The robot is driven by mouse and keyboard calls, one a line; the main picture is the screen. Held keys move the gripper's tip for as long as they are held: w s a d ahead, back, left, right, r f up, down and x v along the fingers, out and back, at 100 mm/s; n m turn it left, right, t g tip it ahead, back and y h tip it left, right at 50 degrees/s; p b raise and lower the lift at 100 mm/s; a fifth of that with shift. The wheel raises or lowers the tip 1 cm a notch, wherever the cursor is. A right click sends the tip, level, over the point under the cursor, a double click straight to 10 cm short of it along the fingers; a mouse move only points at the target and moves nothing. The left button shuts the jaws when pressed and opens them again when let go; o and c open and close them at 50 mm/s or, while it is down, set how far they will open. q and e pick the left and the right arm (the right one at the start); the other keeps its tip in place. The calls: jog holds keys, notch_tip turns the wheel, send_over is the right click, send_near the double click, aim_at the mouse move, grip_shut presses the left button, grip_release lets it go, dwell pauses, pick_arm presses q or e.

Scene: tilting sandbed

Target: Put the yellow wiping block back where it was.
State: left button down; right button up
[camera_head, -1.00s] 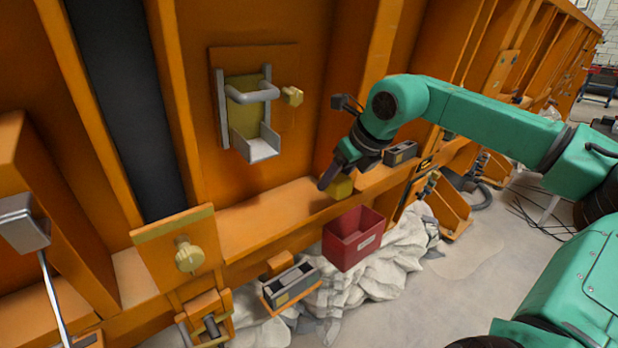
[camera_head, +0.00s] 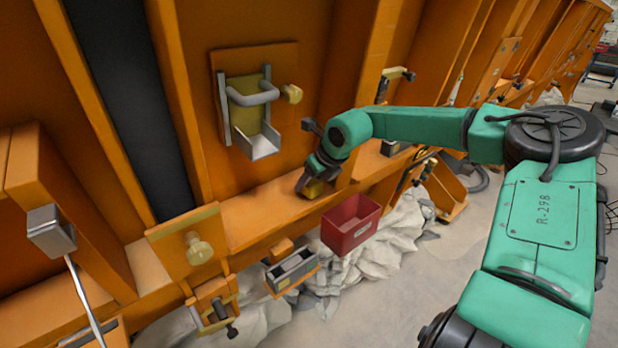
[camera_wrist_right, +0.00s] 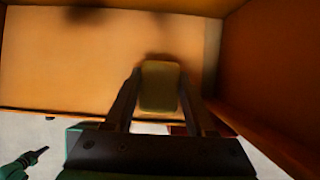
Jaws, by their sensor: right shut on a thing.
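My right gripper (camera_head: 307,186) is shut on the yellow wiping block (camera_head: 313,189), low over the orange ledge (camera_head: 262,209) of the sandbed wall. In the right wrist view, the block (camera_wrist_right: 160,87) sits between the two fingers (camera_wrist_right: 160,100), with the bare orange ledge (camera_wrist_right: 60,60) behind it. A dark shadow lies close to the block; I cannot tell whether it touches the ledge. In the head view, the gripper covers part of the block.
A red bin (camera_head: 350,224) hangs in front of the ledge, just right of and below my gripper. A grey open box (camera_head: 292,269) is lower left of it. A holder with a grey handle (camera_head: 252,97) is on the wall above. The ledge left of my gripper is clear.

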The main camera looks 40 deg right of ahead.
jog(key=shift+w, duration=0.1)
jog(key=shift+f+b, duration=0.15)
jog(key=shift+b, duration=0.15)
jog(key=o, duration=1.2)
jog(key=shift+r+p, duration=0.3)
jog(key=shift+p, duration=0.05)
jog(key=b+v, duration=0.1)
jog(key=v, duration=1.1)
jog(key=shift+f, duration=0.1)
